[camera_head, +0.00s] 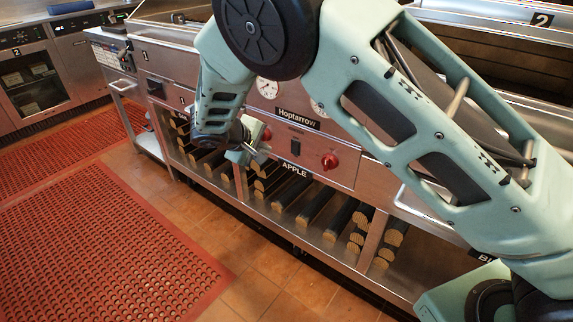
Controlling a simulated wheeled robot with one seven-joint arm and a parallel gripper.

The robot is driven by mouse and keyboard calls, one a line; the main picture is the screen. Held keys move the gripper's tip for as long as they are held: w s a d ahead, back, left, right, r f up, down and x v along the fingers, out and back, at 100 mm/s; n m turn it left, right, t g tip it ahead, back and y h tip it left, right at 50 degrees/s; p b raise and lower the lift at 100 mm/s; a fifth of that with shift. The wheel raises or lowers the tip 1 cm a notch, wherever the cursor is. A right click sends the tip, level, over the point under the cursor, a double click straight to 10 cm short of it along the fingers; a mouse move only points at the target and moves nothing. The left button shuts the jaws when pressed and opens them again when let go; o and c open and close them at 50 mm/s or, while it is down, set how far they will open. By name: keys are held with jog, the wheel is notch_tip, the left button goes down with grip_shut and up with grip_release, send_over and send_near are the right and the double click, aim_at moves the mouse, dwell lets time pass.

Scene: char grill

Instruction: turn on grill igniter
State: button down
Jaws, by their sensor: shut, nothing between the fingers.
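The char grill's steel front panel (345,137) carries a "Hoptarrow" label and a round gauge (267,88). A red knob (329,161) sits right of a small black switch (296,141) on this panel. Another red knob (267,134) shows just beside my gripper. I cannot tell which control is the igniter. My gripper (262,153) is shut and empty in front of the panel, left of the black switch. Whether it touches the panel is unclear. My arm hides part of the panel and the grill top.
A shelf below the panel holds several dark logs (317,203) behind steel posts. Red perforated mats (90,240) cover the floor at left, with bare tile (275,275) before the grill. A counter with an oven (32,85) stands at far left.

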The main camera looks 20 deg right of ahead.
aim_at(295, 148)
jog(key=shift+s+f+b, duration=0.1)
jog(key=shift+f+b, duration=0.35)
jog(key=shift+b, duration=0.45)
jog(key=shift+s+r, duration=0.1)
jog(key=shift+r, duration=0.1)
jog(key=shift+w+d+r+b+x, duration=0.15)
jog(key=shift+d+r+b+x, duration=0.15)
jog(key=shift+x, duration=1.9)
jog(key=shift+w+d+r+b+x, duration=0.15)
jog(key=shift+r+b+x, duration=0.1)
jog(key=shift+x, duration=1.95)
jog(key=shift+w+d+r+b+x, duration=0.1)
jog(key=shift+d+r+b+x, duration=0.15)
jog(key=shift+x, duration=2)
